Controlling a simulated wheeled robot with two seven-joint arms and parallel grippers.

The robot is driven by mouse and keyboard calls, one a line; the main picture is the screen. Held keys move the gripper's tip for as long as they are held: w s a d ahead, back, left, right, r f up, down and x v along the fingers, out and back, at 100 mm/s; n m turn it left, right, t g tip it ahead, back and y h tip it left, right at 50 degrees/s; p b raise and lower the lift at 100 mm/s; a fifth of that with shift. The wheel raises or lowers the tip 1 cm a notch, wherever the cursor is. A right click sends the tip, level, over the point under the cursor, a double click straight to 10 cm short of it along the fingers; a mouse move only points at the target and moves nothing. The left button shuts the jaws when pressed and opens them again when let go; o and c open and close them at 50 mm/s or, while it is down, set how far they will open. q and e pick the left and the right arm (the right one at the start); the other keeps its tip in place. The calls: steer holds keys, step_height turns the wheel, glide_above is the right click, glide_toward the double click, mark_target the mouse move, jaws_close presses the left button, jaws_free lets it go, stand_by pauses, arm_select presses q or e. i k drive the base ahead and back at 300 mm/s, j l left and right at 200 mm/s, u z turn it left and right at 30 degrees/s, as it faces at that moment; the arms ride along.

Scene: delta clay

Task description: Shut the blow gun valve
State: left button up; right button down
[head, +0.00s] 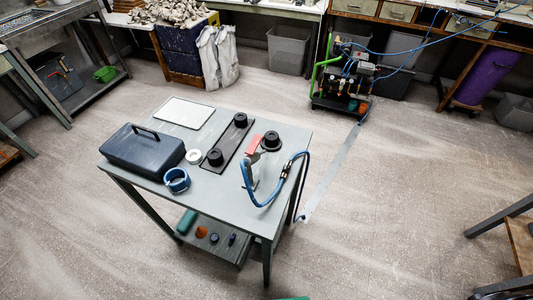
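A grey table (225,202) stands in the middle of the head view. Near its right end a blow gun (251,168) with a grey body and a red part on top stands roughly upright. A blue hose (265,204) loops from it over the table's right edge. A small dark fitting (286,169) sits on the hose at the right; it may be the valve, but its handle position is too small to tell. A black round knob-like piece (271,142) is just behind the gun. Neither of my grippers is in view.
The table also holds a dark toolbox (142,152), a white panel (185,112), a black bar with two knobs (229,143), a white ring (193,156) and a blue roll (176,180). A compressor cart (345,85) stands behind.

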mark_target(287, 165)
steer(key=i+l+u, duration=0.15)
steer(key=l+u, duration=0.7)
steer(key=l, duration=0.15)
steer(key=l+u, duration=0.45)
steer(key=l, duration=0.1)
